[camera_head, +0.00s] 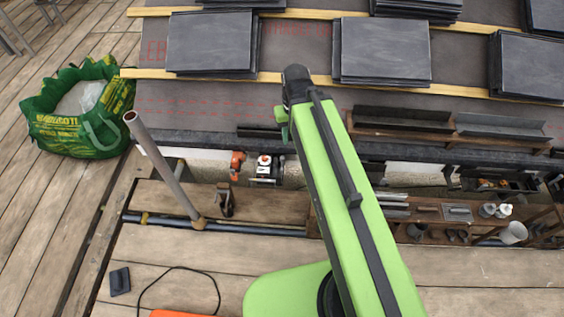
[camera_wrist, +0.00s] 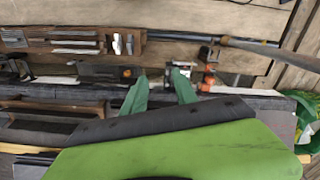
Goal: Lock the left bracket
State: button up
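My gripper (camera_wrist: 160,88) has two green fingers, spread apart with nothing clearly held between them. In the head view its end (camera_head: 284,120) is over the roof's lower edge, mostly hidden by my arm. Below it, along the eave, are a small white and metal fitting with a red top (camera_head: 264,168) and an orange piece (camera_head: 237,164) to its left. In the wrist view the orange piece (camera_wrist: 209,82) shows to the right of the fingers. I cannot tell for certain which fitting is the left bracket or whether it is locked.
Dark slate stacks (camera_head: 212,45) lie on wooden battens up the roof. A grey pipe (camera_head: 160,165) leans over the plank deck near a green bag (camera_head: 80,110). Dark trough pieces (camera_head: 405,121) and a tool tray (camera_head: 460,212) are at right. A dark clamp-like tool (camera_head: 225,200) stands on a plank.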

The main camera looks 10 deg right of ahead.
jog(key=m+b, duration=0.3)
jog(key=b, duration=1.9)
send_near(282, 168)
notch_tip(282, 168, down, 9)
jog(key=b, duration=1.8)
jog(key=shift+w, duration=0.1)
jog(key=shift+r, duration=0.1)
jog(key=shift+r, duration=0.1)
jog(key=shift+c, duration=0.2)
